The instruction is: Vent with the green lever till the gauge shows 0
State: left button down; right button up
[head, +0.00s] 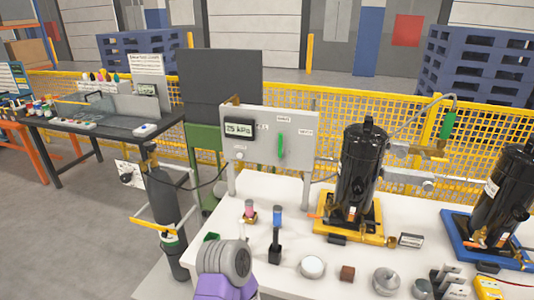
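The green lever (281,147) stands roughly upright on the front of a grey panel (261,170). Small labels sit above it and to both sides; they are too small to read surely. The gauge (239,129) is a dark-framed display at the panel's upper left and appears to read 25 kPa. A purple and grey part of my arm shows at the bottom, in front of the white table. No fingers of either gripper can be seen, and nothing of mine touches the lever.
The white table (292,220) holds a black compressor (361,172) on a yellow base, another (504,195) on a blue base, and several small parts at the front. A dark gas cylinder (163,200) stands left of the table.

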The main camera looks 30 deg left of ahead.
aim_at(280, 156)
jog(key=u, duration=0.85)
jog(key=i, duration=0.5)
jog(key=u, duration=0.65)
jog(key=k, duration=0.4)
jog(key=z, duration=0.8)
jog(key=i, duration=0.3)
jog(key=u, duration=0.3)
